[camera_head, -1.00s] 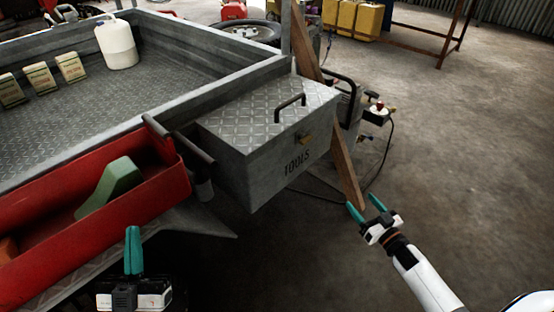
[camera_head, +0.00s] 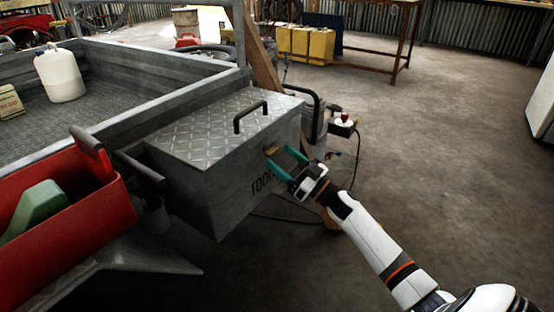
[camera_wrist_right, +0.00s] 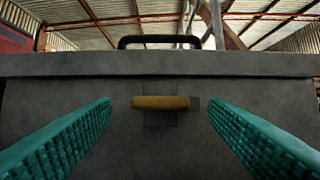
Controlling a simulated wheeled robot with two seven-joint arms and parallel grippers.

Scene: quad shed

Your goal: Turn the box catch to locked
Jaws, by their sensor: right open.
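The grey metal toolbox (camera_head: 200,185), marked TOOLS, has a closed chequer-plate lid with a black handle (camera_head: 250,115). Its brass-coloured catch (camera_head: 271,151) is on the front face, partly behind the right gripper's fingers in the head view. In the right wrist view the catch (camera_wrist_right: 160,103) lies horizontal on a small dark plate, just below the lid edge. My right gripper (camera_head: 280,162) is open, with its teal fingers pointing at the box front. In the wrist view the fingers (camera_wrist_right: 160,125) stand either side of the catch, apart from it. My left gripper is not in view.
A red tray (camera_head: 120,215) with a green object (camera_head: 35,210) is at the left. A trailer bed with a white canister (camera_head: 60,72) lies behind. A wooden post (camera_head: 262,60) and a machine with a cable stand behind the box. The floor at right is clear.

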